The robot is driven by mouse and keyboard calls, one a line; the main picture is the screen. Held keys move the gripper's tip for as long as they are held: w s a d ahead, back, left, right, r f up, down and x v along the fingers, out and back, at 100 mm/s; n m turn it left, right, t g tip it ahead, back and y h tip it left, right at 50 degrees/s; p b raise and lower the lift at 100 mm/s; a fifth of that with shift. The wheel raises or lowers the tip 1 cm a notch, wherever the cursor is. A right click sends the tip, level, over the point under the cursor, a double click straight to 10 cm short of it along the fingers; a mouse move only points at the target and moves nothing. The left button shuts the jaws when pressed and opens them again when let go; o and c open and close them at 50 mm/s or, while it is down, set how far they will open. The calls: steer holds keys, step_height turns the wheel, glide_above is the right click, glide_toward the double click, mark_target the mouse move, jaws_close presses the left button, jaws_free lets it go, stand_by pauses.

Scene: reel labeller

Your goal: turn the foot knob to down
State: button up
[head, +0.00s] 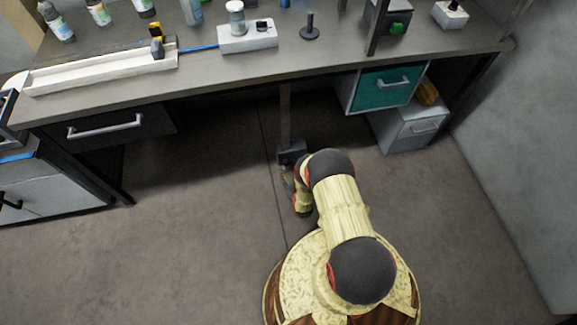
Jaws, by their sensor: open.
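A dark block (291,150) sits at the foot of a thin post under the workbench, near the middle of the head view. The foot knob cannot be made out on it for certain; my arm covers part of this spot. My arm reaches down and forward over the floor to it. My gripper (287,174) is open, small in the picture and largely hidden behind my own wrist, just in front of the block. I cannot tell whether it touches anything.
The workbench (215,66) spans the view, with a long white tray (100,74), bottles and small devices on top. A teal drawer (385,88) and a grey cabinet (408,126) stand right of the post. A dark drawer (105,130) hangs at left. The floor (180,240) is clear.

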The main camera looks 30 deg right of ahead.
mark_target(288, 164)
steer(key=b+x, duration=0.2)
steer(key=x, duration=0.5)
steer(key=shift+b, duration=0.4)
steer(key=shift+c, duration=0.6)
steer(key=c, duration=1)
